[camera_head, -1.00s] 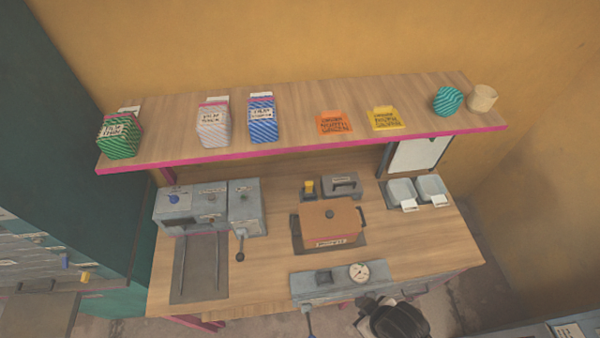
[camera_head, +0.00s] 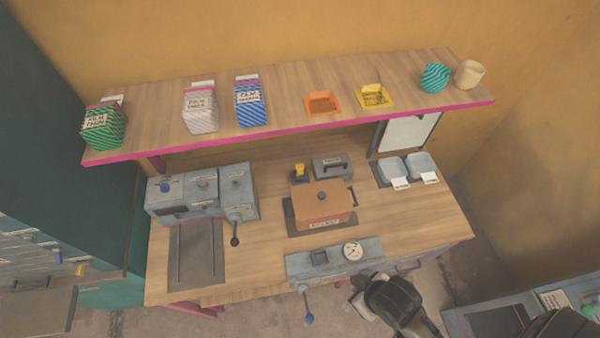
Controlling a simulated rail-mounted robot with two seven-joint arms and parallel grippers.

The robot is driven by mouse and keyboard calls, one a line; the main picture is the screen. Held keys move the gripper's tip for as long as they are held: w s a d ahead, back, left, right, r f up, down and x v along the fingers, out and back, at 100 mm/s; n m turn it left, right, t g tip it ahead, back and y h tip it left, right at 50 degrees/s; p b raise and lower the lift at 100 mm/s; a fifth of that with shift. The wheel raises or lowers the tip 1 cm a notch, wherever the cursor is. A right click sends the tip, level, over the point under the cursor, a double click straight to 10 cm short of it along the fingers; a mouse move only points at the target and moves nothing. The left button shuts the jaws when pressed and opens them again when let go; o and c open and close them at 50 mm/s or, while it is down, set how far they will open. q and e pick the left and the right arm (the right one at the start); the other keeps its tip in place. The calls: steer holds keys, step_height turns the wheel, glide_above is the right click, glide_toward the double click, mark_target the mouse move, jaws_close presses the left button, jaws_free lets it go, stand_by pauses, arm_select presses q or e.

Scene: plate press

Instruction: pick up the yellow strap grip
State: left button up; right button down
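A small yellow piece (camera_head: 299,170) on a dark base stands on the workbench, left of a grey block with a dark handle (camera_head: 332,166). It looks like the strap grip, but it is too small to be sure. Another small yellow piece (camera_head: 80,270) shows on the grey front of the cabinet at the far left, below a blue one.
The bench (camera_head: 262,258) holds a brown lidded box (camera_head: 322,203), grey machines and white trays (camera_head: 421,166).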

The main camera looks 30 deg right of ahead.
steer(key=c, duration=0.6)
jaws_free()
